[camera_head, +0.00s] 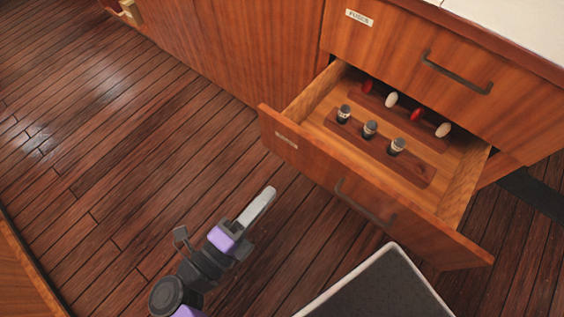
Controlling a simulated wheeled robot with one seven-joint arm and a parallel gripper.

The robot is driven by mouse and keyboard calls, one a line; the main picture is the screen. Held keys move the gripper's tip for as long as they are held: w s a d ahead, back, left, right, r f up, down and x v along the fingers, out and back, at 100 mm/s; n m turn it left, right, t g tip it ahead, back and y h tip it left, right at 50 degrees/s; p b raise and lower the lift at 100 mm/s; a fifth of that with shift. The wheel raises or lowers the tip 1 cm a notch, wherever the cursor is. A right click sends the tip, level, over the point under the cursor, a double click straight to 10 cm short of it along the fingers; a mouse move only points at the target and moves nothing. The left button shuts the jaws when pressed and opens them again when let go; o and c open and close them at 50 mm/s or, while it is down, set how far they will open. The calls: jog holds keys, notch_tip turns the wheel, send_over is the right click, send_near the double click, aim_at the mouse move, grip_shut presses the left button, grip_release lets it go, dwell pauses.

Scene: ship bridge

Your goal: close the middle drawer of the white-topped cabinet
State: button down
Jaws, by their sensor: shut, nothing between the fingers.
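The cabinet with the white top (520,18) stands at the upper right. Its middle drawer (350,195) is pulled well out, with its wooden front, a dark bar handle (364,206) and a small label (286,141) facing the lower left. Inside it lie a wooden rack (375,148) with several dark-capped pieces and a row of red and white pieces behind. My gripper (268,194) is shut and empty, over the floor to the left of the drawer front. It appears apart from the front. The drawer's lower side is hidden.
The drawer above, labelled FUSES (359,17), is shut, with a dark handle (457,72). Plain wooden panels (235,45) run to the left, with a brass fitting (130,11). A wooden edge (25,275) is at lower left. The plank floor (110,150) between is clear.

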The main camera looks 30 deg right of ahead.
aim_at(312, 145)
jog(key=x, duration=1.3)
jog(key=shift+d+f, duration=0.1)
jog(key=shift+d, duration=0.15)
